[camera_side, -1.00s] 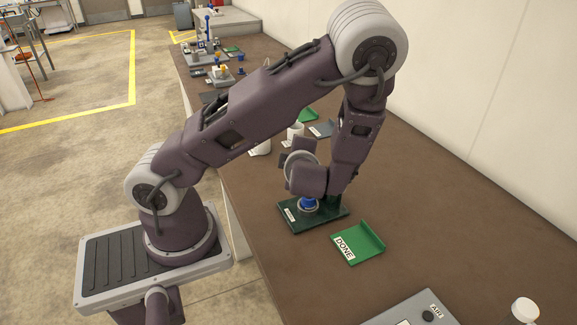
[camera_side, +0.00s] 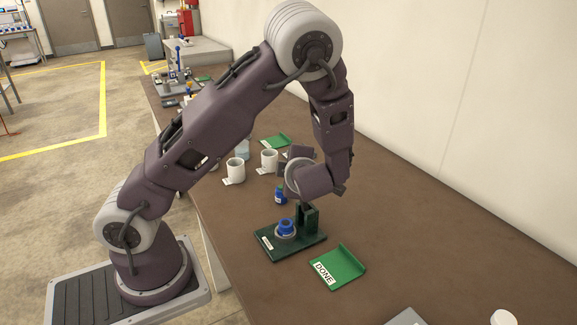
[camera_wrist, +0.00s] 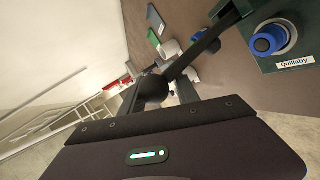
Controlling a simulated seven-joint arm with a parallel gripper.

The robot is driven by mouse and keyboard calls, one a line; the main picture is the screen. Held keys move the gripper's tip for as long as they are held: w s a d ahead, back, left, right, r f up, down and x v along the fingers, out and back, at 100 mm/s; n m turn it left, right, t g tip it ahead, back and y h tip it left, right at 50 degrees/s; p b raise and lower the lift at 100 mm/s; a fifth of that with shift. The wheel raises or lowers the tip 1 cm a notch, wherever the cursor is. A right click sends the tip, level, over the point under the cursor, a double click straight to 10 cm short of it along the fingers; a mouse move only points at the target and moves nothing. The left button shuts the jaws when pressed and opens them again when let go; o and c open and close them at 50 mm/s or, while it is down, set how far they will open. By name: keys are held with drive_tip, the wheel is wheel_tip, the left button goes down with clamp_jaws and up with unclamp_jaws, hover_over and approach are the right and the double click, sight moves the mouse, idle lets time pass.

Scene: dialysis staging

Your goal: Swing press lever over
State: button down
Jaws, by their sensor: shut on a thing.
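The press has a dark green base (camera_side: 268,250) with a short post (camera_side: 310,217); it also shows in the wrist view (camera_wrist: 268,60). A blue-capped piece (camera_side: 286,227) sits in a pale ring on the base, and I see it from above in the wrist view (camera_wrist: 266,43). The press lever (camera_wrist: 193,57) is a dark rod running from the post to a black ball knob. My gripper (camera_wrist: 154,92) is shut on the knob, holding the lever swung away from the blue piece. In the side view my wrist hides most of the lever.
A green DONE tray (camera_side: 340,266) lies right of the press. Behind are two white cups (camera_side: 236,170), a small blue-capped item (camera_side: 281,195) and another green tray (camera_side: 275,142).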

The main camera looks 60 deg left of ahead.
drive_tip(key=shift+w+d+f, duration=0.2)
drive_tip(key=shift+w+d, duration=0.25)
drive_tip(key=shift+w, duration=0.05)
drive_tip(key=c, duration=1.1)
unclamp_jaws()
drive_tip(key=shift+o, duration=0.2)
drive_tip(key=shift+d+r, duration=0.15)
drive_tip(key=shift+d, duration=0.15)
drive_tip(key=s+v, duration=0.1)
drive_tip(key=v, duration=0.5)
drive_tip(key=shift+a+r, duration=0.15)
drive_tip(key=shift+r, duration=0.05)
drive_tip(key=shift+s, duration=0.1)
